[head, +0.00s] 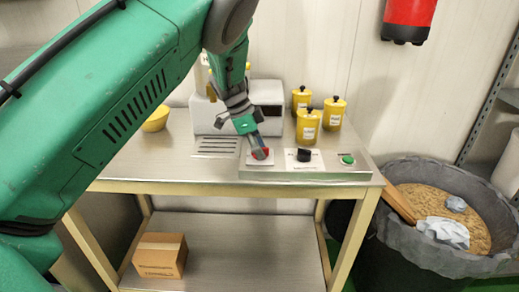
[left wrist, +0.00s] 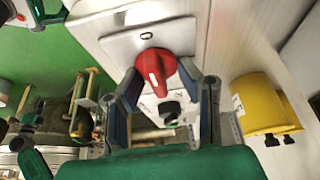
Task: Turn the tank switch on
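A red rotary switch (left wrist: 155,68) sits on a pale square plate on the steel worktop's control panel. In the head view only a bit of the red switch (head: 261,153) shows by my left gripper (head: 259,148). In the left wrist view my left gripper (left wrist: 160,80) has its two fingers apart, one on either side of the red switch, with small gaps visible. A black knob (head: 304,155) on a white label plate and a green button (head: 347,159) are to the right. I cannot read which control is labelled tank. My right gripper is out of view.
A white machine (head: 266,97) stands behind the panel. Several yellow canisters (head: 307,127) stand behind the black knob. A yellow bowl (head: 156,120) is at the left. A cardboard box (head: 160,255) is on the lower shelf. A dark bin (head: 400,235) stands to the right.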

